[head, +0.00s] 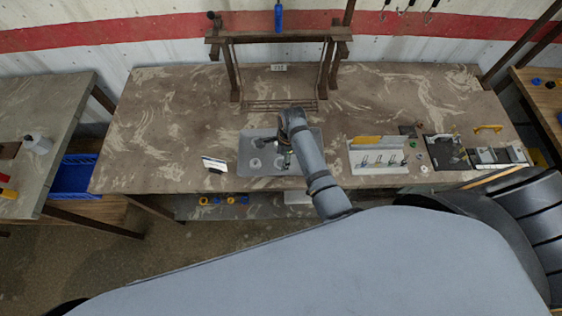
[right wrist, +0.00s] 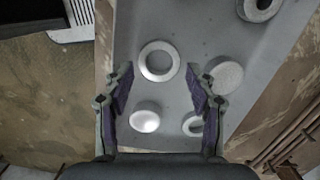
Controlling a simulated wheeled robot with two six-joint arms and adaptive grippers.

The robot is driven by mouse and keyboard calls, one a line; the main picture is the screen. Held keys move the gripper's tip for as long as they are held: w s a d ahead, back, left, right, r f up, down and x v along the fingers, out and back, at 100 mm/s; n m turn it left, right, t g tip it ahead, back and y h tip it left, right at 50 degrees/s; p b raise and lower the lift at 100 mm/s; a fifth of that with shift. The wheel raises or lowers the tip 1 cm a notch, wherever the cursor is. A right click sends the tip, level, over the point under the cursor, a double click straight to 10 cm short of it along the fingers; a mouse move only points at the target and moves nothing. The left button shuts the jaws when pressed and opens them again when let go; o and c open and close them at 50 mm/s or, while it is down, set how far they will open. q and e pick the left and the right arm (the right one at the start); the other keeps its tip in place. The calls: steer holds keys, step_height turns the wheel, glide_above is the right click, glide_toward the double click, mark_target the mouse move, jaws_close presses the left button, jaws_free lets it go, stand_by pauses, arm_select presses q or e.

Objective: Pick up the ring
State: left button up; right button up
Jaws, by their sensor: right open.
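A grey tray (head: 252,144) lies on the workbench, and in the right wrist view its surface (right wrist: 200,35) holds several round pieces. A pale flat ring (right wrist: 159,61) with an open centre lies between and just beyond my right fingertips in that view. A second, darker ring (right wrist: 258,9) lies at the top right. A pale disc (right wrist: 228,76) and a white rounded piece (right wrist: 145,119) lie nearby. Another ring (right wrist: 193,124) is partly hidden by the right finger. My right gripper (right wrist: 160,74) is open and empty above the tray; it shows small in the head view (head: 285,159). My left gripper is not in view.
A dark wooden frame (head: 232,75) rises behind. The bench's left part is mostly clear.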

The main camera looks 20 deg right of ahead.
step_height(320, 180, down, 2)
steer(key=shift+s+a, duration=0.1)
steer(key=shift+f, duration=0.3)
steer(key=c, duration=0.8)
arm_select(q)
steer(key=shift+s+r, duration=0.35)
arm_select(e)
steer(key=shift+r, duration=0.1)
